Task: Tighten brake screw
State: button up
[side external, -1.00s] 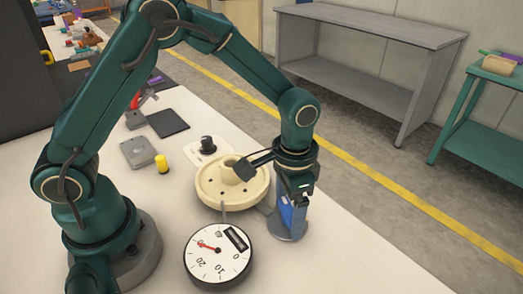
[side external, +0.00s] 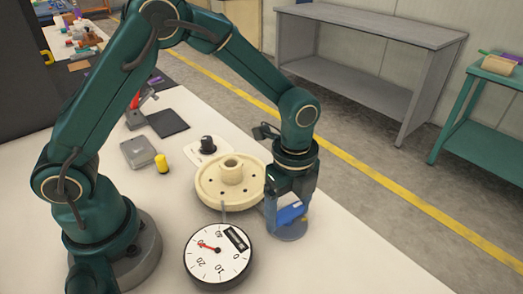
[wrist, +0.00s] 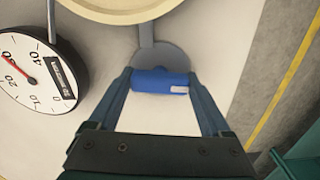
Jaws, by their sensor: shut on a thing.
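A blue cylindrical handle (side external: 290,214), which I take to be the brake screw's grip, stands over a round grey base (side external: 290,236). My gripper (side external: 288,212) points down, its fingers at both ends of the handle. In the wrist view my gripper (wrist: 160,82) is shut on the blue handle (wrist: 155,82), which lies crosswise between the fingertips above the grey disc (wrist: 165,55). The screw shaft is hidden. A cream wheel (side external: 212,188) with a central hub lies beside it. A round dial gauge (side external: 216,262) with a red needle sits in front.
The white table (side external: 345,262) is clear at the front right.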

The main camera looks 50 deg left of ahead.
aim_at(289, 210)
jog(key=m, duration=0.4)
jog(key=o, duration=1.1)
jog(key=shift+o, duration=0.2)
jog(key=shift+r, duration=0.1)
jog(key=shift+r, duration=3.9)
